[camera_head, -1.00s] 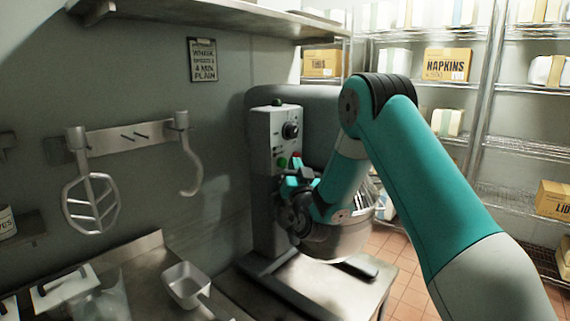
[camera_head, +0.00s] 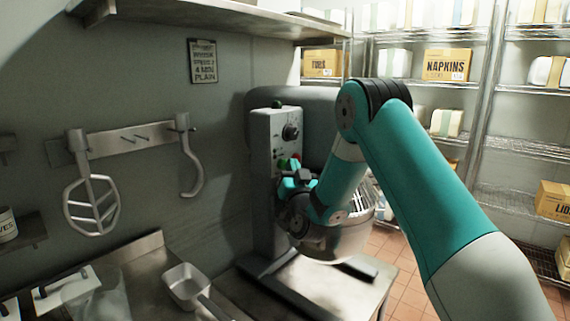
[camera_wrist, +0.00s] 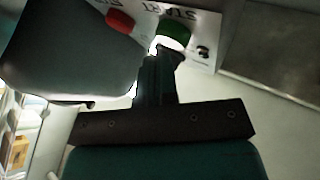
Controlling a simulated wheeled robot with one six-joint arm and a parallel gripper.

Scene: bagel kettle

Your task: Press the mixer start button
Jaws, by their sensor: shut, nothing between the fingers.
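The grey stand mixer (camera_head: 268,128) stands against the wall, with a dial on its control panel. Its green start button (camera_wrist: 175,34) shows at the top of the wrist view, beside a red stop button (camera_wrist: 120,21). In the head view the green button is partly hidden by my gripper (camera_head: 288,172). My gripper's fingers (camera_wrist: 157,55) are shut and empty. Their tips overlap the near edge of the green button in the wrist view; I cannot tell whether they touch it. The steel mixer bowl (camera_head: 335,245) is below my wrist.
A wall rack (camera_head: 120,140) holds a flat beater (camera_head: 92,205) and a dough hook (camera_head: 192,168). A steel scoop (camera_head: 188,284) lies on the counter at lower left. Wire shelves (camera_head: 520,148) with boxes stand at right. A shelf (camera_head: 220,20) hangs above the mixer.

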